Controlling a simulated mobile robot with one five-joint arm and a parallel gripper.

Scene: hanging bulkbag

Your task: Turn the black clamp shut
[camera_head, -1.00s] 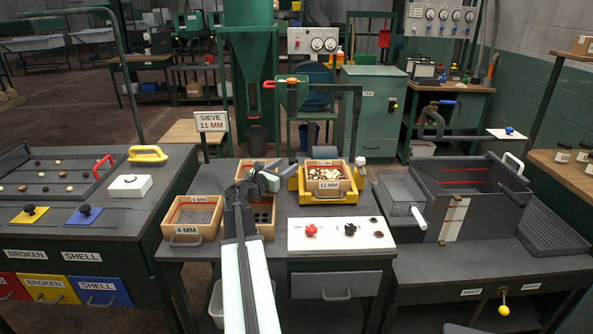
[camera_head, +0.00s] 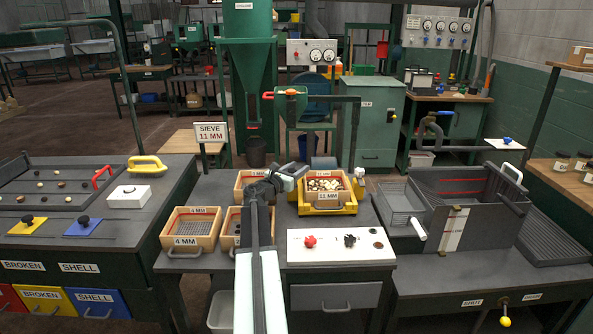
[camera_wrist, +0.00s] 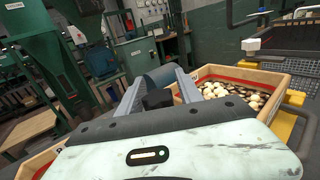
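My gripper (camera_head: 287,178) reaches over the bench to the left side of the yellow-framed 11 MM sieve box (camera_head: 327,208), which holds nuts. In the wrist view its two grey fingers (camera_wrist: 160,88) are spread apart. A dark block (camera_wrist: 157,99), apparently the black clamp, shows between them, with no clear contact on either side. Its lower part is hidden behind my wrist, and its turn angle cannot be told. In the head view my arm hides that spot. A white-topped clamp (camera_head: 359,173) stands at the box's right back corner and shows in the wrist view too (camera_wrist: 252,46).
A 4 MM sieve box (camera_head: 190,240) stands at left on the bench, with other wooden boxes partly behind my arm. A white panel (camera_head: 335,257) with a red knob and a black knob lies in front.

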